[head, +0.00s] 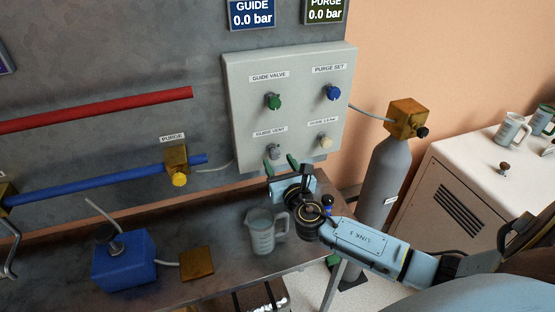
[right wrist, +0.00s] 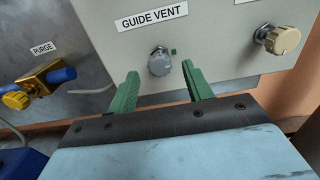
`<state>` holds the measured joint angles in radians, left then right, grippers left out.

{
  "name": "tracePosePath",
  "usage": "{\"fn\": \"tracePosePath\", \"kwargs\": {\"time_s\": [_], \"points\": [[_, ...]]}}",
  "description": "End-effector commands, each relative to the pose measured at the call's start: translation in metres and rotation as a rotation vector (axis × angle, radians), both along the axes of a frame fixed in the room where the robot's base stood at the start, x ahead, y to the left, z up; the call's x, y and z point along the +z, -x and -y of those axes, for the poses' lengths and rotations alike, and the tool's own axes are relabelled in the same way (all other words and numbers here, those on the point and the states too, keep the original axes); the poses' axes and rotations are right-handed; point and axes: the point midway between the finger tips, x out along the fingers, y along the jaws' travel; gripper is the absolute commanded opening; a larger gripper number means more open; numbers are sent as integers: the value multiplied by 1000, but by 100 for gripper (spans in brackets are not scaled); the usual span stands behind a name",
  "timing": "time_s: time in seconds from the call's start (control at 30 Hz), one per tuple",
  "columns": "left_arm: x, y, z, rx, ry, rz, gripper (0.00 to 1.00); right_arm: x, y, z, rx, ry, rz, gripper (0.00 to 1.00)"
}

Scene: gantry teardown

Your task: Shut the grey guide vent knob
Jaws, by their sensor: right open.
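The grey guide vent knob (head: 274,152) sits low on the left of the light grey panel (head: 236,90), under the label GUIDE VENT. In the right wrist view the knob (right wrist: 159,62) shows between and beyond my green fingertips, with a small green mark on the panel to its right. My right gripper (head: 281,166) is open just below and in front of the knob. In the right wrist view its two fingers (right wrist: 159,80) stand apart on either side of the knob, and I see no contact. My left gripper is not in view.
A cream knob (head: 325,142) sits right of the vent knob. The green guide valve knob (head: 273,102) and blue purge set knob (head: 333,92) are above. A clear jug (head: 265,232) stands on the bench below my gripper. A grey cylinder (head: 385,170) stands to the right.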

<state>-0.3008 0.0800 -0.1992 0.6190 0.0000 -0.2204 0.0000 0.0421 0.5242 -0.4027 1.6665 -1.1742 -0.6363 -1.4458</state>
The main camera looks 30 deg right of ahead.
Motion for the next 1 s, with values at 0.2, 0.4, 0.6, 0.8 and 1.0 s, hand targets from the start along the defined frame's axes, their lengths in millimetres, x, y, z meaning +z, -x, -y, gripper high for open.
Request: {"fn": "tracePosePath", "kwargs": {"time_s": [0.2,0.4,0.6,0.8,1.0], "points": [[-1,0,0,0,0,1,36,0,-19,4,0,-1,0,50],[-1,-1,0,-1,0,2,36,0,-21,5,0,-1,-1,50],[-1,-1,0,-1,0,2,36,0,-21,5,0,-1,-1,40],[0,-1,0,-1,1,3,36,0,-21,5,0,-1,-1,14],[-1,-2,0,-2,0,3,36,0,-21,5,0,-5,0,6]]}}
